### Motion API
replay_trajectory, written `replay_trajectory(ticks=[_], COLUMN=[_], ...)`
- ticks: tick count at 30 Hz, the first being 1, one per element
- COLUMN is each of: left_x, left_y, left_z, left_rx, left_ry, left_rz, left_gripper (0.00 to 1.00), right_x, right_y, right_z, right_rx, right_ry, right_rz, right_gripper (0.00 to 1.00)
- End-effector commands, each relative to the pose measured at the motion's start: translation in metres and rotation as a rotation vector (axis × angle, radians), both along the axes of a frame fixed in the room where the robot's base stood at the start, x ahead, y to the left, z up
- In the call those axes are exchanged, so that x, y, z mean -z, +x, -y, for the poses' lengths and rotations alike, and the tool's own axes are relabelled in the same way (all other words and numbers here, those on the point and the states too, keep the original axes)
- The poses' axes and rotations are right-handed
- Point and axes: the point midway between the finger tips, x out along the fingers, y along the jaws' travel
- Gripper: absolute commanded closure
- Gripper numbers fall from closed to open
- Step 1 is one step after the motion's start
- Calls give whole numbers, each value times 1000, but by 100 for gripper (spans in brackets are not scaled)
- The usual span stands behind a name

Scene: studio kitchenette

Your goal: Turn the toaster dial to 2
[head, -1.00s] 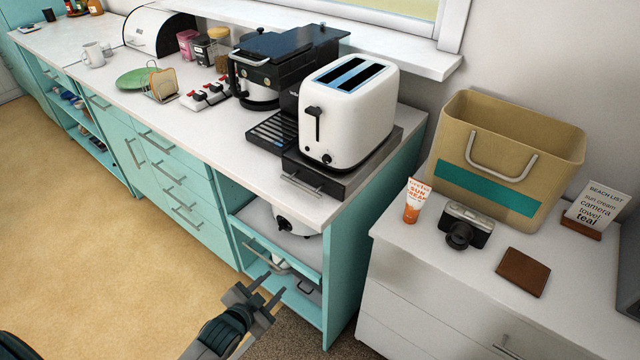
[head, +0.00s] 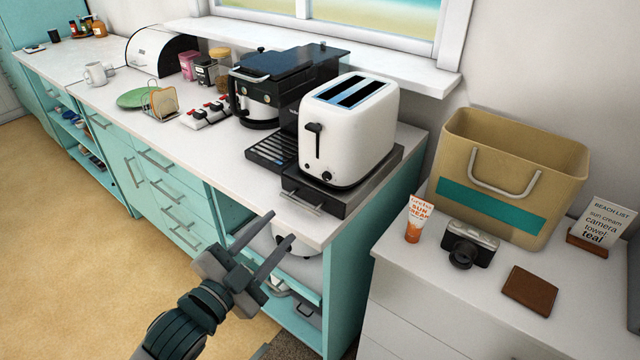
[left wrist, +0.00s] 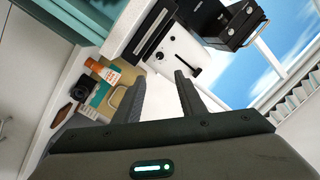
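The white toaster (head: 350,125) stands on a dark drawer base (head: 320,196) at the near end of the counter. Its front has a black lever (head: 313,128) and a small dark dial (head: 326,176) low down; the dial's setting is too small to read. In the left wrist view, the toaster (left wrist: 182,52) appears tilted beyond the fingers, with its lever (left wrist: 195,72) and dial (left wrist: 160,56) visible. My left gripper (head: 281,227) is open and empty, in front of and below the toaster, apart from it. Its fingers (left wrist: 160,78) also show in the left wrist view. My right gripper is out of view.
The coffee machine (head: 280,85) stands left of the toaster. The counter edge and drawer handle (head: 301,203) lie near my left fingers. A lower cabinet at right holds a sun cream tube (head: 418,218), camera (head: 468,244), wallet (head: 530,290) and beach bag (head: 510,180).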

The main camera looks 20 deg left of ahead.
Motion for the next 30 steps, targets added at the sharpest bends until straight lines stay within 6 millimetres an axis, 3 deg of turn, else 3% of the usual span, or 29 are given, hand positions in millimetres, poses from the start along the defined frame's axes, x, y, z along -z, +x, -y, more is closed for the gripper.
replay_trajectory(ticks=[8, 17, 30], left_x=[0, -2, -2], left_y=[9, 45, 123], left_z=[2, 10, 29], left_rx=[-1, -2, -1], left_ry=[-1, -1, -2], left_rz=[0, 0, -1], left_gripper=[63, 63, 63], right_x=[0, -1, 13], right_y=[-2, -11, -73], right_z=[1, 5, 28], right_rx=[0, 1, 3], right_ry=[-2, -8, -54], right_rz=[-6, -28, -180], right_gripper=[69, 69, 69])
